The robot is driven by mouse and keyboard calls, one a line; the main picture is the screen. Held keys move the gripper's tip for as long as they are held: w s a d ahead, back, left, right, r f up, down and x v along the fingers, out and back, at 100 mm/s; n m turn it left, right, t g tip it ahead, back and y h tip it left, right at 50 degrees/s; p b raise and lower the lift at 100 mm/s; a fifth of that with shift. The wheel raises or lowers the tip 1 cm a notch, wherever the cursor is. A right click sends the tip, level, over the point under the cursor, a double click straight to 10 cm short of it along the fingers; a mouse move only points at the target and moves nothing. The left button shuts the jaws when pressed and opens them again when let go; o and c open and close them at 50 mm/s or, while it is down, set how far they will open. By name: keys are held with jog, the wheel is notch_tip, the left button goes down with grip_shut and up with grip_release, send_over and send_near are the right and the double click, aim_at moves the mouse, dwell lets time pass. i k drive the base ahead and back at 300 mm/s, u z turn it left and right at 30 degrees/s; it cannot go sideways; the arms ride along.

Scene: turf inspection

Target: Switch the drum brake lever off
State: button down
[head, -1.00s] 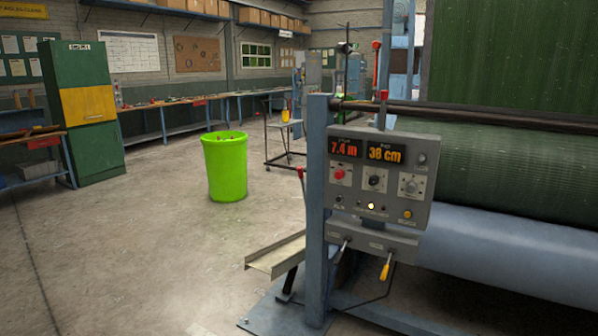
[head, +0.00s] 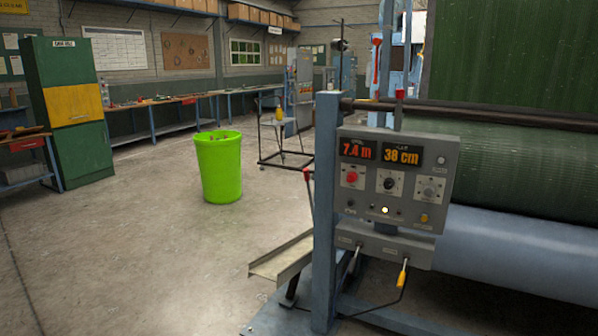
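The grey control panel (head: 394,180) is mounted on a blue post at the right, with lit displays reading 7.4 m and 38 cm. Below it, a lower box (head: 384,246) carries a lever with a yellow grip (head: 403,276) pointing down and a dark lever (head: 353,262) beside it. A red-tipped lever (head: 308,174) stands left of the post, and another red-tipped handle (head: 400,95) rises above the panel. The labels are too small to read, so I cannot tell which one is the drum brake lever. My gripper is not in view.
The blue post (head: 326,210) and its base plate stand before the green turf roll (head: 520,165). A sloping metal tray (head: 283,258) sticks out left of the post. A bright green bin (head: 219,168) stands further back. The concrete floor at left is clear.

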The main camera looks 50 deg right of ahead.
aim_at(306, 176)
jog(key=z, duration=0.35)
jog(key=i, duration=1.3)
jog(key=u, duration=0.3)
